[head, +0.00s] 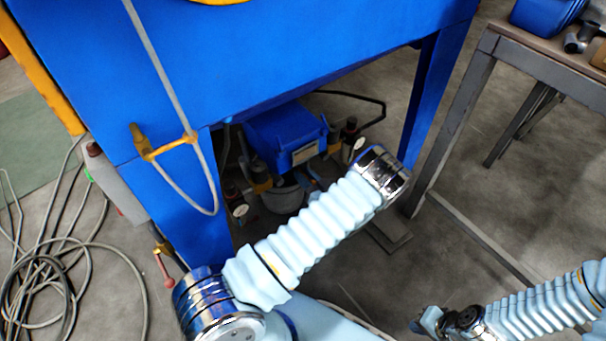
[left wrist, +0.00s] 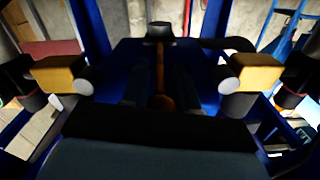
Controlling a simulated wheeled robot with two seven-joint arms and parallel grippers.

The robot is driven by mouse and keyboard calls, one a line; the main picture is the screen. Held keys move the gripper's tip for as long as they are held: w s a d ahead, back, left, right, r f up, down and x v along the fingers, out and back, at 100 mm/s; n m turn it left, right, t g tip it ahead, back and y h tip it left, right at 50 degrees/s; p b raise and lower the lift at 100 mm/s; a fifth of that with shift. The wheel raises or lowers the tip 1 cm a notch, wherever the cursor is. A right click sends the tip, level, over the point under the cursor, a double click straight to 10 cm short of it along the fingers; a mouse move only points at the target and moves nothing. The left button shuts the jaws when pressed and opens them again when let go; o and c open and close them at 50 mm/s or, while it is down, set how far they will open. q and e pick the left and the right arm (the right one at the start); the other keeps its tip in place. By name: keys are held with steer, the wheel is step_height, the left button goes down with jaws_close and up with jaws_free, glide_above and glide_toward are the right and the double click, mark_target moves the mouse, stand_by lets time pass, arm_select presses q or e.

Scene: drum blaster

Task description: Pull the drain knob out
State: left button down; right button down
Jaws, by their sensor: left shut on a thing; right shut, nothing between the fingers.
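My left arm reaches under the blue machine, its chrome wrist near the hanging blue box. The left gripper's fingers are hidden behind that wrist in the head view. In the left wrist view the dark left gripper (left wrist: 161,92) is shut around an orange-brown stem, which I take for the drain knob (left wrist: 160,70). A black cap (left wrist: 159,32) shows at the stem's far end. The picture is too dark to show how far the knob is out. My right gripper (head: 428,322) is shut and empty, low at the right, well away from the machine.
The blue box (head: 285,135) hangs under the machine, with gauges and yellow fittings around it. A blue machine leg (head: 430,90) stands close to my left wrist. A table (head: 490,60) stands at the right. Coiled hoses (head: 45,270) lie at the left.

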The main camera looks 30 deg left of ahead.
arm_select(q)
steer(key=shift+b+v, duration=0.3)
steer(key=shift+v, duration=1.65)
steer(key=c, duration=0.9)
jaws_free()
steer(key=v, duration=1.4)
steer(key=shift+a+f, duration=0.1)
